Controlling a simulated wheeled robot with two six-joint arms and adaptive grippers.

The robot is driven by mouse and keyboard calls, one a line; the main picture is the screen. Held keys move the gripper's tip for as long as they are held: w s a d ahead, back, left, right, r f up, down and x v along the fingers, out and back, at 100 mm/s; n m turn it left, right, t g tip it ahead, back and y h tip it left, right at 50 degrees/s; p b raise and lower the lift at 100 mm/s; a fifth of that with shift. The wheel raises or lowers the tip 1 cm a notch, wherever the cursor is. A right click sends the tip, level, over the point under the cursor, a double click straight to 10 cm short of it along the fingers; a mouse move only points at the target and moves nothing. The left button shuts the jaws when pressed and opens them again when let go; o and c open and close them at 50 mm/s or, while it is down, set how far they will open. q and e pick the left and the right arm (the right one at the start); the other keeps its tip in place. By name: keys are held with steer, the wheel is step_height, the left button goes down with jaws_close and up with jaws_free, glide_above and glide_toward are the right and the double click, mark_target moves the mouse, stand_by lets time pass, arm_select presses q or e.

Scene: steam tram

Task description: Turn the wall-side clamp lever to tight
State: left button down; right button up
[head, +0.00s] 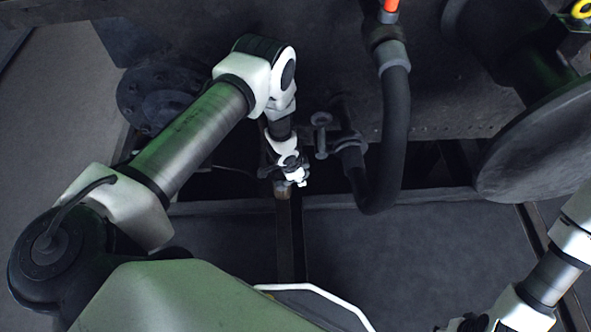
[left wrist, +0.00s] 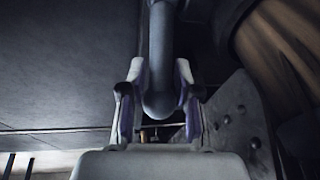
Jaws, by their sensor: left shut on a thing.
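My left gripper (head: 291,176) reaches down beneath the buffer beam, just left of a dark screw-like fitting with a looped end (head: 322,137). In the left wrist view my left gripper (left wrist: 159,100) has its two fingers closed about a smooth grey bar with a rounded end (left wrist: 160,60), which looks like the clamp lever. In the head view the gripper and arm hide this bar. I cannot read a tight mark or the lever's angle. My right gripper (head: 465,323) shows only in part at the bottom edge, away from the fitting; its jaws are unclear.
A thick black hose (head: 395,135) with an orange-topped end hangs right of the fitting and curves back towards it. A large round buffer (head: 540,140) stands at the right. A dark round flange (head: 150,95) is behind my left arm. Beams (head: 400,197) cross below.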

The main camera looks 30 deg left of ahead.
arm_select(q)
steer(key=shift+s+d+f+g+y, duration=0.1)
steer(key=shift+d+f+g+y, duration=0.2)
steer(key=shift+y, duration=0.1)
steer(key=shift+f, duration=0.1)
steer(key=c, duration=1)
jaws_free()
steer(key=shift+a+r, duration=0.1)
steer(key=shift+r, duration=0.35)
steer(key=v, duration=1.1)
steer(key=shift+r, duration=0.2)
